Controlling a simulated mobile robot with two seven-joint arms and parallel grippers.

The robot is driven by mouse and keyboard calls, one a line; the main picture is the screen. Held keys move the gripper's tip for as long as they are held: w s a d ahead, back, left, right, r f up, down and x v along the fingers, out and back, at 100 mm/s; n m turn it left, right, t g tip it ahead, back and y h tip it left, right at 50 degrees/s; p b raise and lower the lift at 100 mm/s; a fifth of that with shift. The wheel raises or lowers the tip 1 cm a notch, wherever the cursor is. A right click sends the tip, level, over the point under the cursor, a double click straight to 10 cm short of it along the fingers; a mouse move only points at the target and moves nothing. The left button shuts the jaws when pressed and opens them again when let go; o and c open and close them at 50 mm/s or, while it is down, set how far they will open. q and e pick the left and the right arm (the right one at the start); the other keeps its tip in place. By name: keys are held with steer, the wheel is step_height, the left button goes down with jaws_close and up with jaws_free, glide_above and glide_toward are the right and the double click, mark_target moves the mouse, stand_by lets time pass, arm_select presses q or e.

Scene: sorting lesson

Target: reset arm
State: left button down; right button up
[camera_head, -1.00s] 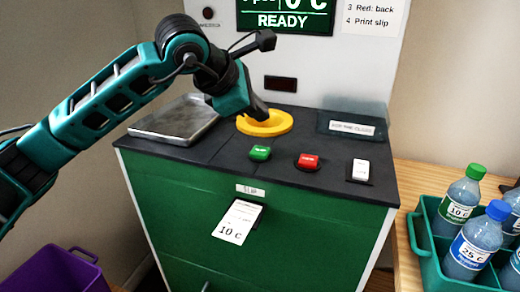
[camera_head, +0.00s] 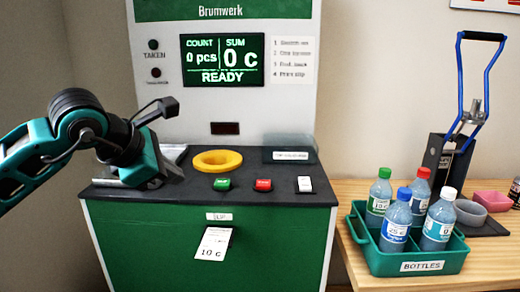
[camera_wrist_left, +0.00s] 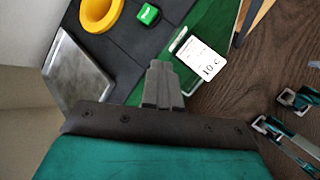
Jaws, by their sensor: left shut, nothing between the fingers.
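My left arm comes in from the left in the head view. My left gripper (camera_head: 176,172) is at the left of the green machine's dark top, in front of the metal plate (camera_head: 172,152). In the left wrist view its fingers (camera_wrist_left: 162,85) are together with nothing between them. The yellow ring (camera_head: 217,161) is to its right, apart from it. It also shows in the left wrist view (camera_wrist_left: 101,14). My right gripper does not show in the head view.
The machine's screen (camera_head: 222,60) reads 0 pcs, 0 c, READY. Green (camera_head: 222,184), red (camera_head: 264,185) and white (camera_head: 304,184) buttons line the top's front. A 10 c slip (camera_head: 214,243) hangs below. A teal bottle crate (camera_head: 420,266) stands on the wooden table at right.

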arm_select(q)
steer(key=s+d+f+n+g+h+p, duration=0.1)
steer(key=s+d+f+n+g+h, duration=0.15)
steer(key=s+d+n+h, duration=0.4)
steer(key=s+d+f+n+g+h+p, duration=0.1)
steer(key=s+d+f+n+h, duration=0.25)
steer(key=d+h, duration=0.55)
steer(key=a+f+n+t+y, duration=0.6)
steer(key=f+n, duration=0.1)
steer(key=n, duration=0.7)
steer(key=a+f+n+t+y, duration=0.5)
steer(key=f+n+t+y, duration=0.15)
steer(key=n, duration=0.65)
steer(key=s+a+f+n+g+y, duration=0.2)
steer(key=s+f+n, duration=0.3)
steer(key=f, duration=0.4)
steer(key=s+a+f+n+g+y+p, duration=0.1)
steer(key=s+a+f+n+g+y, duration=0.2)
steer(key=s+f, duration=0.5)
steer(key=a+f+n+g, duration=0.1)
steer(key=n, duration=0.1)
steer(key=shift+n, duration=0.3)
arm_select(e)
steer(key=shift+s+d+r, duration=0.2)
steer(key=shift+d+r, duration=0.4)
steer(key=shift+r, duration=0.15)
